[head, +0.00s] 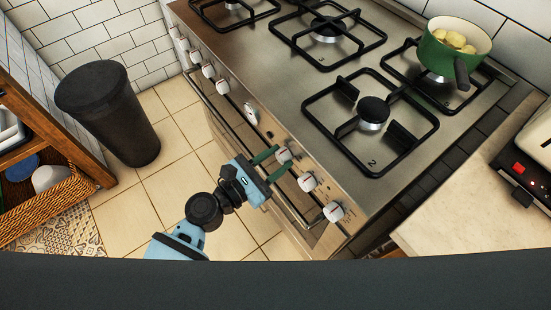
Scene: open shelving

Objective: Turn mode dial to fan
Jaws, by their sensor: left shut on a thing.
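My left gripper (281,158) reaches in from below, its green fingers closed around a white dial (285,153) on the stove's front panel. The fingers partly hide this dial, and its markings are too small to read. Two more white dials, a near one (307,182) and a nearest one (333,211), sit to its right along the panel. A round gauge-like part (250,113) and several white dials (208,70) lie further up-left. My right gripper is not in view.
The stove top (270,60) holds black burner grates and a green pot (450,50) with yellowish pieces. A black bin (110,115) stands on the tiled floor at left, near a wooden shelf with a wicker basket (50,208). A pale counter (460,205) is at right.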

